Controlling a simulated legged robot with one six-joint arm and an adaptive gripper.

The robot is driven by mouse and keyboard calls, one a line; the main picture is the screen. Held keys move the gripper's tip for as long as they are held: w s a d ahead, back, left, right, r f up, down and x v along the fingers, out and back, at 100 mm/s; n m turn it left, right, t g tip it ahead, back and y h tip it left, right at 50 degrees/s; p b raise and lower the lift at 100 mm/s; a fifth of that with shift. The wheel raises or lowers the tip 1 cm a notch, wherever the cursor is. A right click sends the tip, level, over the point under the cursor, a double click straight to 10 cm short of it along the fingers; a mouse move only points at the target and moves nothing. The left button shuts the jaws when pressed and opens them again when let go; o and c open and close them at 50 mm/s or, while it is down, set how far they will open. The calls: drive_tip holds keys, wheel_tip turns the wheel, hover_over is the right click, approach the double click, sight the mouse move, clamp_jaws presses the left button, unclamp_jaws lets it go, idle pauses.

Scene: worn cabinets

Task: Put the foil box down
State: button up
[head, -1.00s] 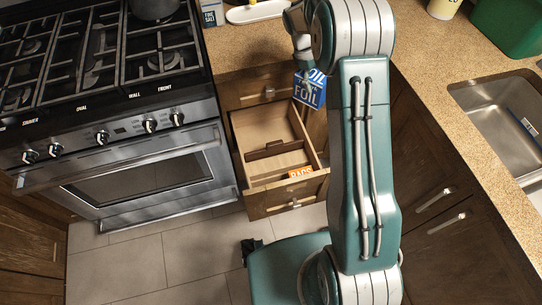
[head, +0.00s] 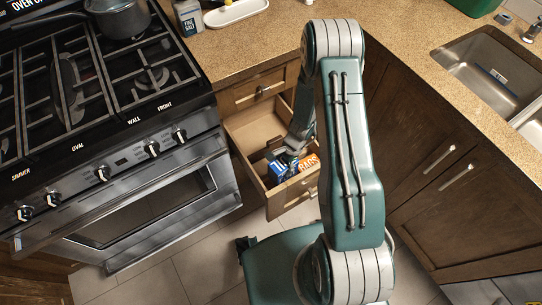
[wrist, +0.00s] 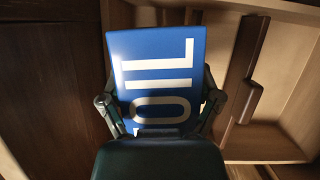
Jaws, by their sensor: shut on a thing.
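The blue foil box (head: 277,170) is in my gripper (head: 288,158), low in the open drawer (head: 252,130) near its front. In the wrist view the foil box (wrist: 158,62) stands between the two fingers of my gripper (wrist: 160,103), its white lettering turned sideways. The fingers are shut on its sides. An orange bags box (head: 309,163) lies in the drawer just right of the foil box. I cannot tell whether the foil box touches the drawer floor.
A brown divider (wrist: 240,75) crosses the drawer. The stove (head: 110,120) stands to the left, with a pot (head: 120,18) on it. The counter (head: 250,42) is above the drawer, and a sink (head: 485,75) is at the right. The drawer's back left part is clear.

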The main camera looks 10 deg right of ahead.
drive_tip(key=shift+s+f+m, duration=0.6)
drive_tip(key=shift+s+m, duration=0.1)
drive_tip(key=f, duration=0.5)
drive_tip(key=shift+a, duration=0.4)
drive_tip(key=shift+t, duration=0.3)
drive_tip(key=shift+d+f, duration=0.1)
drive_tip(key=shift+f, duration=2.35)
drive_tip(key=o, duration=1.1)
drive_tip(key=shift+c, duration=0.2)
